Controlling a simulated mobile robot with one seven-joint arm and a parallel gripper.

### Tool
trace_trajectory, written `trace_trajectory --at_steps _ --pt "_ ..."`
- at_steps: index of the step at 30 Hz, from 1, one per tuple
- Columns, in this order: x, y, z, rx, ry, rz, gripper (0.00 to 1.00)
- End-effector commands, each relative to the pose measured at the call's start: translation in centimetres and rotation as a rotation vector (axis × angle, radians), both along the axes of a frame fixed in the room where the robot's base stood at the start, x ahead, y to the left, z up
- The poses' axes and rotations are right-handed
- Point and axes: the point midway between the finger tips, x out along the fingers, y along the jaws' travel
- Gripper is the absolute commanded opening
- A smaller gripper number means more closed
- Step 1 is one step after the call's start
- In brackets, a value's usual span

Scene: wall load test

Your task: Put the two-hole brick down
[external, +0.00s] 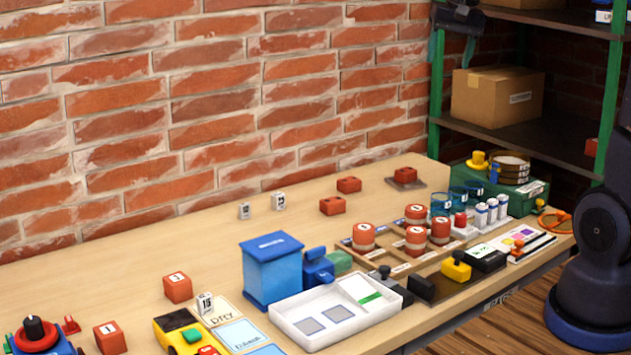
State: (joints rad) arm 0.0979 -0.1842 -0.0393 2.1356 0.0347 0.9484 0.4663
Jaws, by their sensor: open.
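Three small red-brown bricks lie at the back of the wooden table. One brick (405,175) sits on a thin grey-brown plate (420,184). Another brick (348,185) lies to its left on bare wood. A third brick (332,205) lies a little nearer the camera. Their holes are too small to count, so I cannot tell which is the two-hole brick. My gripper (454,60) shows at the top edge, partly cut off, with its fingers pointing down and apart. It is high above the table, up and right of the plate, and I see nothing between its fingers.
A brick wall runs behind the table. A green-posted shelf with a cardboard box (497,96) stands at the back right. Red round weights (363,236), blue glasses and a green case (515,190) crowd the right. A white tray (335,312) is in front.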

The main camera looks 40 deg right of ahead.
Motion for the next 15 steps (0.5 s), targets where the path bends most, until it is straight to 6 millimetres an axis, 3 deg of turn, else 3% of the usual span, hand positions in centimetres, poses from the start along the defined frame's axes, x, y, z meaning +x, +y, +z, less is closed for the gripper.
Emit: trace_trajectory --at_steps 6,15 --pt "-6.7 2.3 1.1 -0.043 -0.046 0.161 0.62" --pt "-15.5 4.7 0.4 -0.116 -0.102 0.38 0.62"
